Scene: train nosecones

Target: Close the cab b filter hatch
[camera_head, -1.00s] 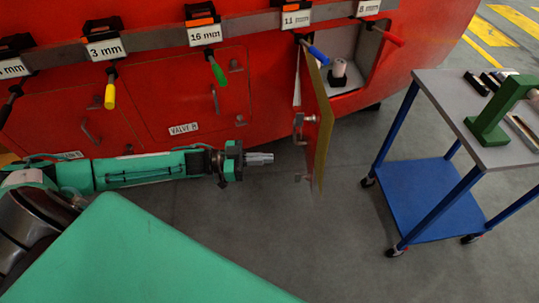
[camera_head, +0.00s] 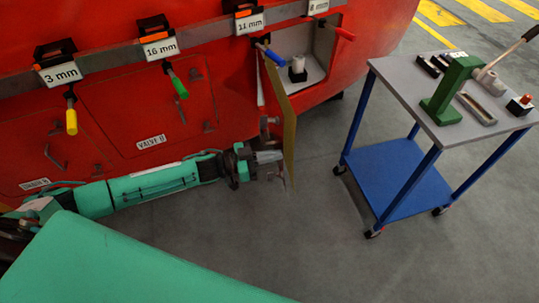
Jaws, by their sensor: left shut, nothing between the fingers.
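The filter hatch door (camera_head: 279,115) stands open, swung outward from the red nosecone, and shows nearly edge-on. Its compartment (camera_head: 318,50) is open behind it, with a white cylindrical filter (camera_head: 298,65) on a dark base inside. My left gripper (camera_head: 270,157) is shut and empty, at the lower part of the door on its left, outer side. A handle on the door lies close to the gripper; I cannot tell whether the fingers touch the door. My right gripper is not in view.
Labelled tools hang on a rail (camera_head: 205,33) above, including a blue-handled one (camera_head: 272,54) near the door top. Other closed red hatches (camera_head: 140,100) lie left. A blue trolley (camera_head: 390,175) with a green fixture (camera_head: 452,90) stands right. Floor between door and trolley is clear.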

